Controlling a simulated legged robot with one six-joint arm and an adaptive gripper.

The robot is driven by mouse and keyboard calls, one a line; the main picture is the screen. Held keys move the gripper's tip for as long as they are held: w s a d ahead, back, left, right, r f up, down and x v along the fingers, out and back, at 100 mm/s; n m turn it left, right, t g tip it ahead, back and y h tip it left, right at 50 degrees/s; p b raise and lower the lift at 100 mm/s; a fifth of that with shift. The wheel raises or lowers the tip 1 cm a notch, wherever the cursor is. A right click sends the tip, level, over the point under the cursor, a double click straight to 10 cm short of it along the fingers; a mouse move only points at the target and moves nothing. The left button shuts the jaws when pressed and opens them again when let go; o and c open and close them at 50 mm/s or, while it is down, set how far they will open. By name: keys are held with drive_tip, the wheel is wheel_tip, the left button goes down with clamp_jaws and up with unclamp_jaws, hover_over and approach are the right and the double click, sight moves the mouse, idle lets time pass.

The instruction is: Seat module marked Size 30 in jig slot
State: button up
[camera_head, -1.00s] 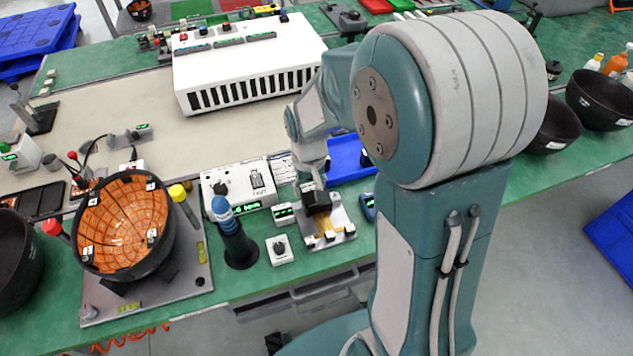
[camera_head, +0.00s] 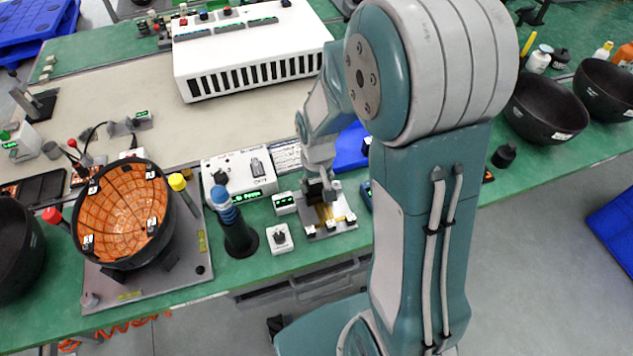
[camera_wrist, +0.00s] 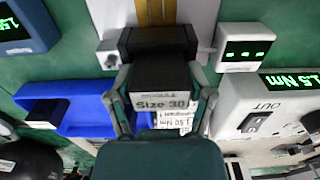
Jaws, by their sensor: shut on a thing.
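The black module marked Size 30 (camera_wrist: 160,80) is between the two fingers of my gripper (camera_wrist: 163,98) in the wrist view; its label faces the camera. A wider black block (camera_wrist: 158,40) shows directly beyond it; I cannot tell whether this is part of the module. The light metal jig plate (camera_wrist: 112,48) with a yellow strip lies beyond. In the head view my gripper (camera_head: 318,188) is at the back part of the jig plate (camera_head: 335,230), with the dark module (camera_head: 316,196) low over it. Whether the module touches the slot is hidden.
A blue tray (camera_wrist: 80,92) and a white instrument reading 1.5 Nm (camera_wrist: 250,95) flank the gripper. A small green display box (camera_head: 284,203), a white knob box (camera_head: 279,239) and a dark blue-topped tool stand (camera_head: 238,235) stand left of the jig.

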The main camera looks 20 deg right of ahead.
drive_tip(key=o, duration=1.2)
drive_tip(key=shift+s+f, duration=0.2)
drive_tip(key=shift+f, duration=0.35)
drive_tip(key=shift+w+d, duration=0.1)
drive_tip(key=shift+w, duration=0.05)
drive_tip(key=shift+r, duration=0.1)
drive_tip(key=shift+r, duration=0.3)
wheel_tip(320, 180, up, 12)
drive_tip(key=s+r+t, duration=0.5)
drive_tip(key=s+r, duration=0.6)
drive_tip(key=s, duration=0.3)
